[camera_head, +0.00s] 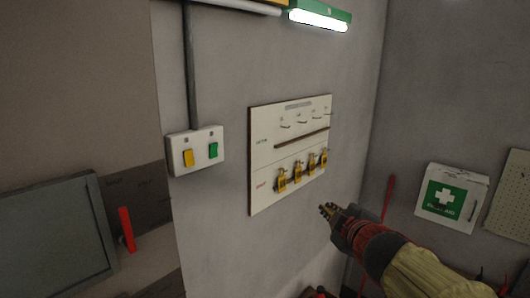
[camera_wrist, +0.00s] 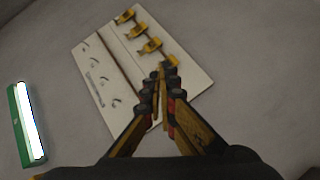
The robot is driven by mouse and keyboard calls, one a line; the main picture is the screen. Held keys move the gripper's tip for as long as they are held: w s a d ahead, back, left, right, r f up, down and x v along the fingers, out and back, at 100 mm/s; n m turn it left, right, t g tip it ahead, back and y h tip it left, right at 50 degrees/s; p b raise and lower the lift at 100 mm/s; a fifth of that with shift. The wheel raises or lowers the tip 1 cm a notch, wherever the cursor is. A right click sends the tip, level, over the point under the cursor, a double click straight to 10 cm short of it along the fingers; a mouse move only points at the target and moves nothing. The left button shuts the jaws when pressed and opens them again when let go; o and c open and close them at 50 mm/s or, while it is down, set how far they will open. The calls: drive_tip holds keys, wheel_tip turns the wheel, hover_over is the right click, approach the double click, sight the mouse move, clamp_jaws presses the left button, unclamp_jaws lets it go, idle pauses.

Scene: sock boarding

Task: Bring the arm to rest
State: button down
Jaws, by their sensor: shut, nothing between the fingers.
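My gripper (camera_head: 328,211) is at the end of my arm, in front of the wall and to the lower right of the white board in the head view. In the wrist view my gripper (camera_wrist: 161,82) is shut and empty, its fingertips together. They overlap the board in that picture but hold nothing. The white board (camera_head: 262,165) hangs on the wall, with several yellow padlock-like pieces on its lower row and several bare hooks on its upper row. It also shows in the wrist view (camera_wrist: 98,68), turned on its side.
A white switch box (camera_head: 197,150) with a yellow and a green switch is on the wall left of the board. A lit green-framed lamp (camera_head: 320,18) is above. A first-aid box (camera_head: 450,198) is on the right wall. A grey panel (camera_head: 50,240) stands at lower left.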

drive_tip(key=s+d+f+m+g+h+b, duration=0.2)
drive_tip(key=s+d+f+m+g+b, duration=0.15)
drive_tip(key=s+f, duration=0.45)
drive_tip(key=s+d+f+m+g+h+b, duration=0.15)
drive_tip(key=s+d+f+m+b, duration=0.3)
drive_tip(key=f, duration=0.65)
drive_tip(key=s+a+f+m+g+y+b, duration=0.1)
drive_tip(key=s+f+m+b, duration=0.1)
drive_tip(key=s+f+b, duration=0.5)
drive_tip(key=s+a+f+m+g+y+b, duration=0.1)
drive_tip(key=s+f+m+g+b, duration=0.1)
drive_tip(key=s+f+b, duration=0.6)
wheel_tip(320, 180, down, 7)
drive_tip(key=shift+s+a+r+m+g+b, duration=0.1)
drive_tip(key=shift+s+a+m+g+b, duration=0.35)
drive_tip(key=shift+m, duration=0.35)
